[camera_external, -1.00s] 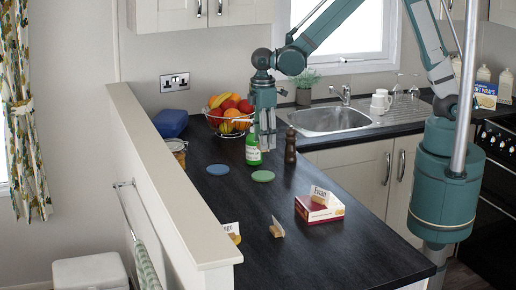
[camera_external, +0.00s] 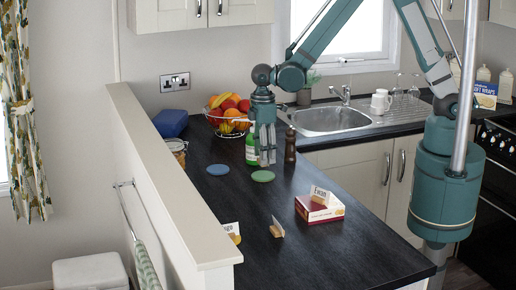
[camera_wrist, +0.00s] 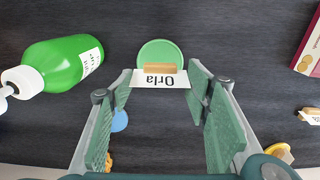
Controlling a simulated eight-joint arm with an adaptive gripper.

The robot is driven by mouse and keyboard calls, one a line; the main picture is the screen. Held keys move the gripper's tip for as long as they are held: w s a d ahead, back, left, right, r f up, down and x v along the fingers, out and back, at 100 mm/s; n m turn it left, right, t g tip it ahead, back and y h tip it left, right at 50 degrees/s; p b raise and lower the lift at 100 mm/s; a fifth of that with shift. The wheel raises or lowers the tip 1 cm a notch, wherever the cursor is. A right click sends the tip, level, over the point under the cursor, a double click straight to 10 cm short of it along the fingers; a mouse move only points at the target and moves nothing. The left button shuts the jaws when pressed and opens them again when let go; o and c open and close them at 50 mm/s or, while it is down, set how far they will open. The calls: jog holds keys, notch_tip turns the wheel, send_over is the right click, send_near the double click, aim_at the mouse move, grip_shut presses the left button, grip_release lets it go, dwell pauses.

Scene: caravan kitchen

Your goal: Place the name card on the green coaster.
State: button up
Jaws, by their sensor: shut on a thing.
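My gripper (camera_external: 267,162) points down over the worktop near the green coaster (camera_external: 263,176). In the wrist view, my gripper (camera_wrist: 160,85) is shut on a white name card (camera_wrist: 150,81) reading "Orla", upside down in that picture, with a wooden base (camera_wrist: 160,68). The fingers are at the card's two side edges. The card covers the near part of the green coaster (camera_wrist: 160,48). The gap between card and coaster cannot be judged. In the external view I cannot make out the held card.
A green bottle (camera_external: 251,153) stands close beside my gripper, with a pepper mill (camera_external: 290,145) to the right. A blue coaster (camera_external: 218,170) lies left. The "Evan" card (camera_external: 320,195) is on a red-and-white box (camera_external: 321,209). Two other cards stand nearer the front. A fruit bowl (camera_external: 229,122) is behind.

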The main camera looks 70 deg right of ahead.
jog(key=shift+f, duration=0.15)
jog(key=shift+f, duration=1.95)
jog(key=shift+f, duration=0.15)
jog(key=o, duration=0.8)
jog(key=shift+o, duration=0.2)
jog(key=shift+r, duration=6.15)
jog(key=shift+d+r, duration=0.1)
